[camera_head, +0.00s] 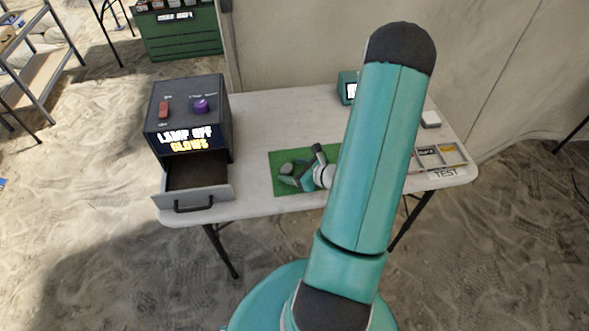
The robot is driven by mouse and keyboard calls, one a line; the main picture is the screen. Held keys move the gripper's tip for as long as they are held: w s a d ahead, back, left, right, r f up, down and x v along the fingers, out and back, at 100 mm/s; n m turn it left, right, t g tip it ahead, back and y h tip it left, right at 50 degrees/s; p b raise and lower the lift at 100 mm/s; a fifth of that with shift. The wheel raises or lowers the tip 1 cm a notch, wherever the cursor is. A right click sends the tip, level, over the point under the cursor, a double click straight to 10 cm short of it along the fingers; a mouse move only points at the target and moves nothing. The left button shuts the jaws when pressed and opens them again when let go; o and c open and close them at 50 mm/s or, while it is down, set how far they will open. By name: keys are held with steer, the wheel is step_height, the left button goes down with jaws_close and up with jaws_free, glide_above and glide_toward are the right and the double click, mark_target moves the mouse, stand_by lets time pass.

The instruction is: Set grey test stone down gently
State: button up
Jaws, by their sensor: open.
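A small grey stone (287,169) is at the left part of the green mat (287,156) on the white table. My gripper (289,178) is low over the mat, right at the stone, with its jaws open. The stone appears to lie between or just beside the fingers; I cannot tell whether they touch it. My own arm hides the right part of the mat and the middle right of the table.
A dark box (187,118) with a red switch, a purple knob and a lit sign stands at the table's left, its drawer (197,197) pulled open. A sorting tray (440,156) and a "TEST" label (445,173) are at right. The table's back middle is clear.

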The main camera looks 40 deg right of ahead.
steer(key=shift+r, duration=0.2)
steer(key=v, duration=1.2)
steer(key=shift+s, duration=0.1)
steer(key=w+a+r+n+g+y, duration=0.2)
steer(key=w+a+r+n+g, duration=0.1)
steer(key=a+r+n, duration=0.45)
steer(key=w+a+r+n+g+y, duration=0.3)
steer(key=a+r+n+g, duration=0.15)
steer(key=a+n, duration=0.55)
steer(key=s+a+r+n+h, duration=0.2)
steer(key=a+r+n, duration=0.3)
steer(key=r+n, duration=0.3)
steer(key=s+a+r+n+t+h, duration=0.1)
steer(key=s+a+r+n+h, duration=0.2)
steer(key=a+r+n+h, duration=0.2)
step_height(320, 180, up, 3)
steer(key=a+n, duration=0.1)
steer(key=n, duration=0.2)
steer(key=shift+a+n, duration=0.15)
steer(key=shift+n, duration=0.1)
